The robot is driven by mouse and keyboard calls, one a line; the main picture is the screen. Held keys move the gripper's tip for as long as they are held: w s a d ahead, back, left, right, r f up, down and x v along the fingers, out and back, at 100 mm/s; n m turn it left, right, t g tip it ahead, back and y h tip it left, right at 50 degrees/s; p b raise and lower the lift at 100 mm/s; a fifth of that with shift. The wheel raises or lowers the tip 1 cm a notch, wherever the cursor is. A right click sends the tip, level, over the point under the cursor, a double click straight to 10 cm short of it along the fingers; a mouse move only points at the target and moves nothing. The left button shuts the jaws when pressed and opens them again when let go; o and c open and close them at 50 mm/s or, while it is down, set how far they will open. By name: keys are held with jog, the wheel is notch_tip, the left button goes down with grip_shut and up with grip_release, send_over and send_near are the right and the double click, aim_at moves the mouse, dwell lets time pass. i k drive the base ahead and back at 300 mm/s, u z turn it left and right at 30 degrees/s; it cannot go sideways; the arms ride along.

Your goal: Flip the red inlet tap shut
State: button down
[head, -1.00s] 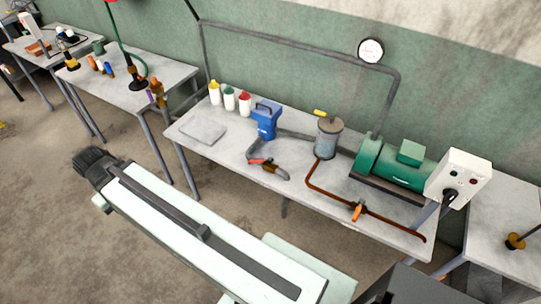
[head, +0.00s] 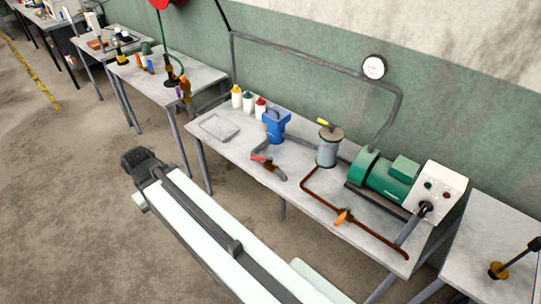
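The red-handled tap (head: 261,159) lies on the long bench below the blue filter unit (head: 276,124). A brass-brown piece (head: 271,167) joins it to a short grey hose (head: 281,176). The red lever is small, and how it is turned is hard to tell. An orange-handled tap (head: 343,215) sits on the copper pipe (head: 318,197) nearer the bench's front right. My pale arm link runs from the bottom edge to a dark end at the left, in front of the bench and apart from the red tap. I cannot make out my gripper's fingers.
The long bench (head: 222,155) also holds a shallow tray (head: 218,128), several bottles, a grey canister (head: 328,150), a green motor (head: 387,178) and a white control box (head: 438,189). A gauge (head: 374,67) hangs on the wall. Other tables stand left and right. The floor at left is open.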

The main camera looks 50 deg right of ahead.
aim_at(269, 159)
jog(key=u, duration=0.15)
jog(key=i, duration=0.95)
jog(key=z, duration=0.1)
